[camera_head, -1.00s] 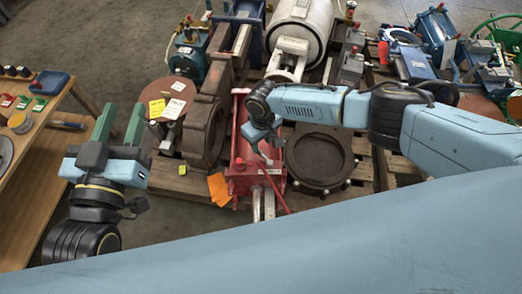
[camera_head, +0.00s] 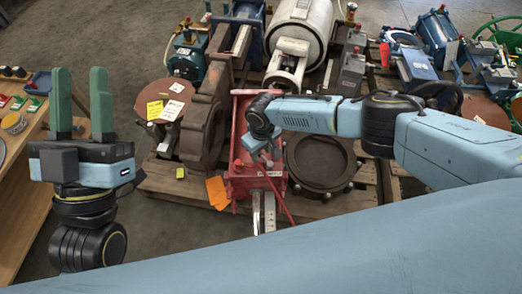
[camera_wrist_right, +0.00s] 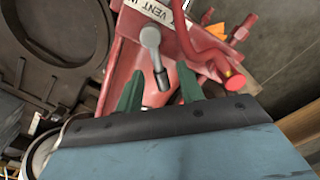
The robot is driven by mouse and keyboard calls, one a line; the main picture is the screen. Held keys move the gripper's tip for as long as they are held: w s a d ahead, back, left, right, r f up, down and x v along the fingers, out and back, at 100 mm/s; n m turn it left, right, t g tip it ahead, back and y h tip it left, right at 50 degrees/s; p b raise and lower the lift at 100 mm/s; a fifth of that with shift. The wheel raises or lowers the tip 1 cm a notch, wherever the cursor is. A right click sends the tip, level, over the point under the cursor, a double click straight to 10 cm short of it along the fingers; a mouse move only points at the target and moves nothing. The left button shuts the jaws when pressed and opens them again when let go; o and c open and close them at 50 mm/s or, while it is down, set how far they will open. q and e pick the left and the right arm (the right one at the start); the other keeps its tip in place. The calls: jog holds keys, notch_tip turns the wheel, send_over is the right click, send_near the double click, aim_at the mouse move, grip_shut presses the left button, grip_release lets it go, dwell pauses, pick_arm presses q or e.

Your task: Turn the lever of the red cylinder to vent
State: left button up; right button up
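The red cylinder (camera_head: 239,178) lies among the parts on the pallet in the head view. In the right wrist view its red body (camera_wrist_right: 122,55) carries a white label reading "VENT" and a grey lever (camera_wrist_right: 152,45) with a rounded pivot end. My right gripper (camera_wrist_right: 160,72) has its two green fingers apart, one on each side of the lever's free end; whether either touches it I cannot tell. In the head view my right arm's end covers part of the cylinder and the lever is not clear. My left gripper (camera_head: 81,78) is open and empty at the left, away from the cylinder.
A dark round flange (camera_head: 320,165) lies just right of the cylinder and a brown rusty housing (camera_head: 200,130) stands left of it. Orange tags (camera_head: 217,192) hang at the cylinder's side. A wooden bench (camera_head: 25,205) stands at the left. Bare floor lies between bench and pallet.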

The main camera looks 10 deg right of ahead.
grip_shut()
pick_arm(q)
jog(key=shift+w, duration=0.1)
pick_arm(e)
jog(key=shift+d, duration=0.1)
